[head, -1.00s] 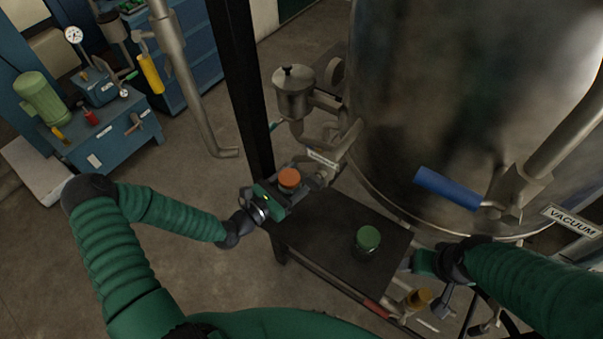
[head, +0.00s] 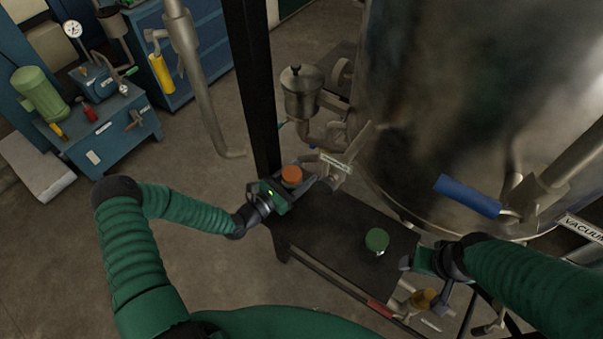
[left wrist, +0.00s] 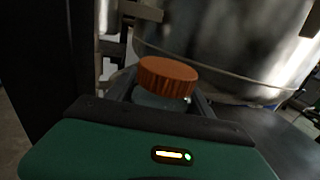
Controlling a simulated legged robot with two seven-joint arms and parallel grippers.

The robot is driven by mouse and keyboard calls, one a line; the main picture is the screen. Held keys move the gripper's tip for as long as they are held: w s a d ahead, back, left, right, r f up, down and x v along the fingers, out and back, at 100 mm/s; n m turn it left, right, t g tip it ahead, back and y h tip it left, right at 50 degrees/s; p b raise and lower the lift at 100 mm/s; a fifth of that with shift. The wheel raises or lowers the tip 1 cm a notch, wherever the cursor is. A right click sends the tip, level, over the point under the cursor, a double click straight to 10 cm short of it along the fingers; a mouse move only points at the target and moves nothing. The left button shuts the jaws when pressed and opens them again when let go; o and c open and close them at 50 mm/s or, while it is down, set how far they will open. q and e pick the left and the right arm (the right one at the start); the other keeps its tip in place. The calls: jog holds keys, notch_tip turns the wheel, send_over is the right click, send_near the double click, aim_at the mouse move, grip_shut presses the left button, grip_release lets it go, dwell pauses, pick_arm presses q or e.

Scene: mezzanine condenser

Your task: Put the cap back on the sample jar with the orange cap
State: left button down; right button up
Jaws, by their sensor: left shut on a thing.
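The orange cap (head: 291,174) sits at the far left end of the dark table (head: 325,232). In the left wrist view, the orange cap (left wrist: 167,78) is on top of a pale glass jar (left wrist: 160,100), between my fingers. My left gripper (head: 297,185) is shut on the jar just below the cap; the fingers' contact is partly hidden. Whether the cap is seated or only resting on the jar cannot be told. My right gripper (head: 406,261) is at the table's right edge, apart from the jar; its finger opening is unclear.
A green-capped jar (head: 377,240) stands on the table's right half. A large metal tank (head: 435,120) rises behind, with a blue-handled valve (head: 467,196). A black post (head: 255,90) stands behind my left gripper. The table's middle is clear.

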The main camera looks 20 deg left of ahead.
aim_at(283, 186)
pick_arm(q)
jog(key=shift+c, duration=2)
grip_release()
jog(key=shift+a, duration=0.65)
jog(key=shift+d, duration=1.1)
jog(key=v, duration=0.2)
jog(key=a+v, duration=0.1)
jog(key=v, duration=0.1)
jog(key=b+v, duration=0.1)
jog(key=v, duration=0.1)
jog(key=shift+w+a+f, duration=0.15)
jog(key=shift+a+f, duration=0.05)
jog(key=shift+a, duration=0.1)
jog(key=v, duration=0.4)
jog(key=shift+s+d+r+b, duration=0.2)
jog(key=shift+s+b, duration=0.1)
jog(key=shift+s, duration=0.2)
jog(key=shift+s+a, duration=0.2)
jog(key=shift+s, duration=0.35)
jog(key=shift+a, duration=0.35)
pick_arm(e)
jog(key=shift+s+a+f, duration=0.1)
jog(key=shift+a+f, duration=0.35)
jog(key=shift+f, duration=0.3)
pick_arm(q)
jog(key=shift+d, duration=0.15)
pick_arm(e)
jog(key=shift+d, duration=0.1)
